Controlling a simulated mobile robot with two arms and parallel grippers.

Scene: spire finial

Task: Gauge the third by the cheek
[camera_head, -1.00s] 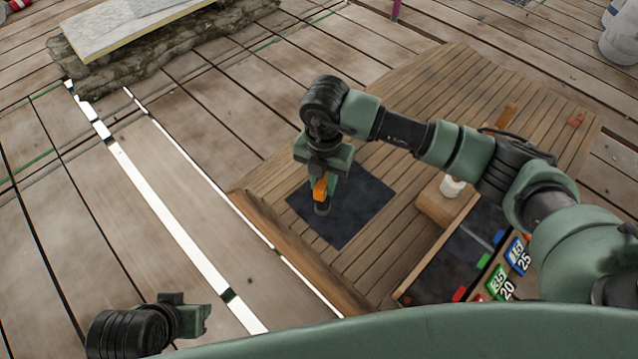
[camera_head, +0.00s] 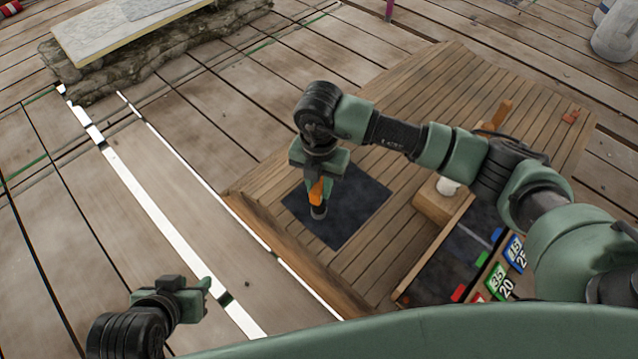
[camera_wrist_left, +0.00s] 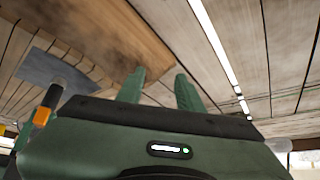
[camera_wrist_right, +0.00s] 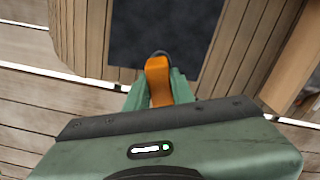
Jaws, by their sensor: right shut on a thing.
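My right gripper (camera_head: 318,182) is shut on an orange-handled tool (camera_head: 316,192) with a dark, rounded lower end. It holds the tool over the dark square mat (camera_head: 352,212) on the wooden platform; whether the tip touches the mat is unclear. The right wrist view shows the orange handle (camera_wrist_right: 158,80) between the fingers, its far end mostly hidden. My left gripper (camera_head: 207,288) is empty at the lower left, away from the platform. In the left wrist view its fingers (camera_wrist_left: 160,90) are apart. I cannot tell which thing is the cheek or the third.
A dark tray (camera_head: 440,268) with coloured pieces lies right of the mat. Numbered green (camera_head: 499,282) and blue (camera_head: 515,254) cards stand beside it. A raised plank edge (camera_head: 290,250) borders the platform's left.

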